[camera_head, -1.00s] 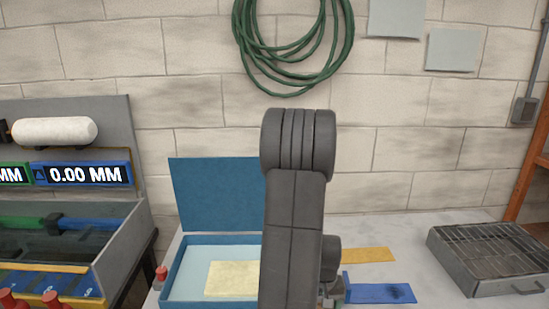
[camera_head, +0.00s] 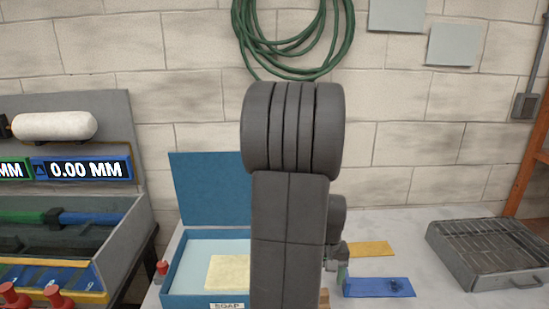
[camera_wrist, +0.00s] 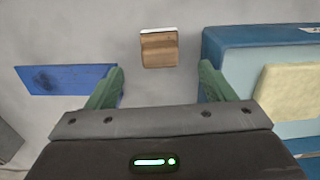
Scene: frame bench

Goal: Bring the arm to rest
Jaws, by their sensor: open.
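My gripper (camera_wrist: 160,88) is open, with its two green fingers spread apart and nothing between them in the wrist view. It is above the grey bench top. A small wooden block with a pale top edge (camera_wrist: 159,48) lies on the bench beyond the fingertips. In the head view my dark arm stands upright in the middle and hides most of the gripper; only a small part shows beside the arm's right edge.
An open blue box (camera_head: 205,301) holding a pale yellow slab (camera_head: 228,272) stands left of my arm. A blue strip (camera_head: 379,287) and a yellow strip (camera_head: 371,249) lie to the right. A grey wire-racked tray (camera_head: 487,254) sits farther right. A tool rack (camera_head: 120,250) stands at left.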

